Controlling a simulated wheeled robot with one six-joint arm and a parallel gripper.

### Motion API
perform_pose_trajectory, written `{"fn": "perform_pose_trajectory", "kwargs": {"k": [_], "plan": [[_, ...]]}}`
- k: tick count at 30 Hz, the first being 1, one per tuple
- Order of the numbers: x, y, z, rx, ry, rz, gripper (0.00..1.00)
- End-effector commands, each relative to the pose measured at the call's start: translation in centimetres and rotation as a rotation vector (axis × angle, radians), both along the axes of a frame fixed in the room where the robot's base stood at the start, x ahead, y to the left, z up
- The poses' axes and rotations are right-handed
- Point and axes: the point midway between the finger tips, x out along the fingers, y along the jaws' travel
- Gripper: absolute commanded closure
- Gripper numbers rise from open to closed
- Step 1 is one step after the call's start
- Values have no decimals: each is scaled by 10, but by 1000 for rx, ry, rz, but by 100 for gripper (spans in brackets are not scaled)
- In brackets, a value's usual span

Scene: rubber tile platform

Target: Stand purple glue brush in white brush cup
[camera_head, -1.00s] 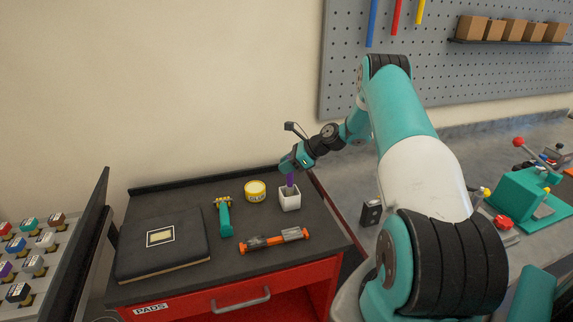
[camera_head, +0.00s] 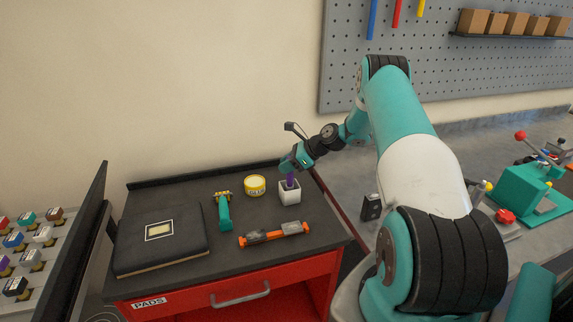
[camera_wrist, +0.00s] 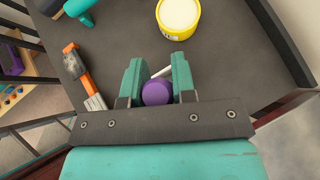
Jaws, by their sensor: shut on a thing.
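The purple glue brush (camera_head: 290,180) is upright, with its lower end inside the white brush cup (camera_head: 289,194) on the dark cart top. My gripper (camera_head: 291,166) is right above the cup and shut on the brush's upper part. In the wrist view, my gripper (camera_wrist: 157,88) has its two teal fingers on either side of the round purple end of the brush (camera_wrist: 156,92). A thin strip of the white cup (camera_wrist: 161,72) shows between the fingers there. The brush's lower tip is hidden in the cup.
On the cart top (camera_head: 185,196) lie a yellow tin (camera_head: 255,186), a teal-handled tool (camera_head: 224,213), an orange and grey tool (camera_head: 274,235) and a dark pad (camera_head: 162,240). A grey bench (camera_head: 345,160) stands to the right.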

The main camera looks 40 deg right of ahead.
Motion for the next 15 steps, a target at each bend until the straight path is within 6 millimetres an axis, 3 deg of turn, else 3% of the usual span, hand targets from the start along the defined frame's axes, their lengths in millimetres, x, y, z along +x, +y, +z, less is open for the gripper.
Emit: {"fn": "perform_pose_trajectory", "kwargs": {"k": [15], "plan": [[0,0,-14,0,0,0,100]]}}
